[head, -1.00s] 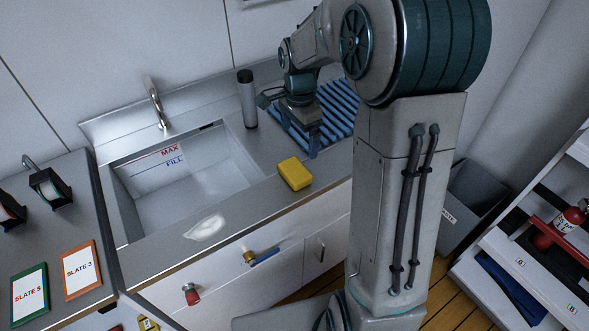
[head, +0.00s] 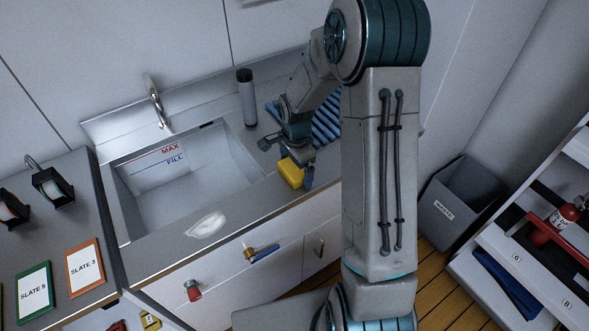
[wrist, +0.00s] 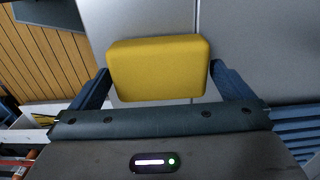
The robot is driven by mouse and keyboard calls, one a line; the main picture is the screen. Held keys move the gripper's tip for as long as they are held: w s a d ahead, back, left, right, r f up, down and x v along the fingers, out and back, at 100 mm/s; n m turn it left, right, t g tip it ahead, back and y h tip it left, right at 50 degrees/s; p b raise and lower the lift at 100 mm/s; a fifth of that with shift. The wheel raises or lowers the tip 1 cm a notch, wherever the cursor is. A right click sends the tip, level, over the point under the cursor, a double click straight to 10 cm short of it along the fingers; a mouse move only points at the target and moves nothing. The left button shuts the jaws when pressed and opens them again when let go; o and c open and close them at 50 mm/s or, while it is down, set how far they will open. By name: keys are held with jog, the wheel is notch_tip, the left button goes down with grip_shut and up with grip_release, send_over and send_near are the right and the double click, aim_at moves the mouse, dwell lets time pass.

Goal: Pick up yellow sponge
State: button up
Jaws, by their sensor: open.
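The yellow sponge (head: 291,173) lies on the metal counter to the right of the sink, near the front edge. My gripper (head: 294,178) is low over it in the head view and hides part of it. In the wrist view the sponge (wrist: 158,68) sits between the two blue fingers of my gripper (wrist: 158,86), one at each side. The fingers are open, and a small gap shows at the right finger. Whether the left finger touches the sponge I cannot tell.
The sink basin (head: 190,190) is left of the sponge. A dark-topped cylinder (head: 247,98) and a blue ribbed rack (head: 328,122) stand behind. A white patch (head: 207,225) lies on the front counter. A grey waste bin (head: 462,205) stands on the floor at right.

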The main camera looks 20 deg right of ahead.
aim_at(295, 166)
jog(key=c, duration=0.8)
jog(key=shift+r, duration=0.6)
notch_tip(295, 166, up, 3)
jog(key=shift+w+f+b, duration=0.1)
jog(key=shift+b, duration=0.4)
jog(key=s+d+r+b, duration=0.1)
jog(key=s+d+r, duration=0.6)
jog(key=s+d, duration=0.1)
jog(key=shift+d, duration=0.3)
